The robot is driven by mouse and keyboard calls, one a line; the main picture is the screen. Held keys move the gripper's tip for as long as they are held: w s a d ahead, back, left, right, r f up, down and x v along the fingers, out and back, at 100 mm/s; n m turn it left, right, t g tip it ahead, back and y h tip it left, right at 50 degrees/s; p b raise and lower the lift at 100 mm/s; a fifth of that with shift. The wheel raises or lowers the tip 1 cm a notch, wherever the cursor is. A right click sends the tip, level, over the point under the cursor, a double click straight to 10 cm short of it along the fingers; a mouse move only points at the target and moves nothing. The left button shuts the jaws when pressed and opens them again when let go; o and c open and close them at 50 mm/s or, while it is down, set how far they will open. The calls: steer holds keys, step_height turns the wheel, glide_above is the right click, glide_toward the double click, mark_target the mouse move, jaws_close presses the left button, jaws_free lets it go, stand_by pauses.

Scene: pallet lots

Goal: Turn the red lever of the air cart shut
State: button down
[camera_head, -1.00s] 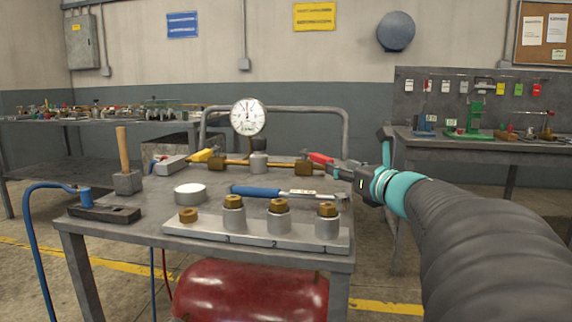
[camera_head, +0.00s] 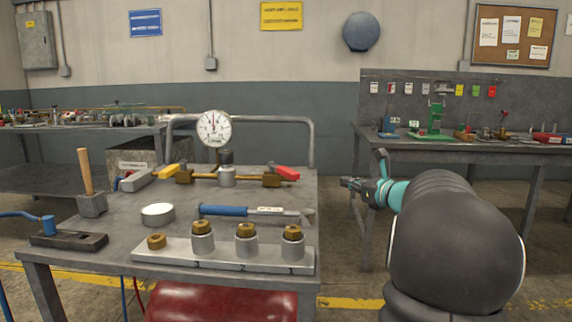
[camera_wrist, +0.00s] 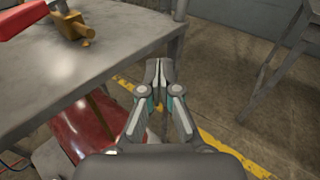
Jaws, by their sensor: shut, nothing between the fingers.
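The air cart's grey top (camera_head: 255,187) carries a brass pipe with a dial gauge (camera_head: 214,128) at its middle. The red lever (camera_head: 286,173) sits at the pipe's right end, lying roughly along the pipe and slanting slightly down to the right. In the wrist view the red lever (camera_wrist: 22,18) shows at the top left beside its brass valve (camera_wrist: 72,24), partly cut off by the frame. My gripper (camera_head: 346,183) is off the cart's right edge, apart from the lever. In the wrist view my gripper (camera_wrist: 158,66) is shut and empty over the floor.
A yellow lever (camera_head: 168,172) is at the pipe's left end. A blue-handled wrench (camera_head: 224,210), a white lid (camera_head: 158,213), a mallet (camera_head: 91,203) and a block with brass-topped fittings (camera_head: 222,258) lie on the cart. A red tank (camera_head: 215,304) is below. A workbench (camera_head: 470,147) stands behind right.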

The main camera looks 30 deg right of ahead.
steer(key=w+d+n+y+p, duration=0.1)
steer(key=d+n+y+p, duration=0.1)
steer(key=d+n+y, duration=0.45)
steer(key=n+g+y, duration=0.6)
steer(key=n, duration=1.4)
glide_toward(282, 172)
steer(key=w, duration=0.2)
steer(key=w+d, duration=0.1)
steer(key=w, duration=0.1)
steer(key=shift+d+f, duration=0.1)
steer(key=shift+s+a, duration=0.2)
steer(key=shift+a, duration=1.7)
steer(key=shift+s+f+m+t+h+b, duration=0.1)
steer(key=shift+s+m+t+h+b, duration=0.05)
steer(key=shift+m+t+h+b, duration=0.15)
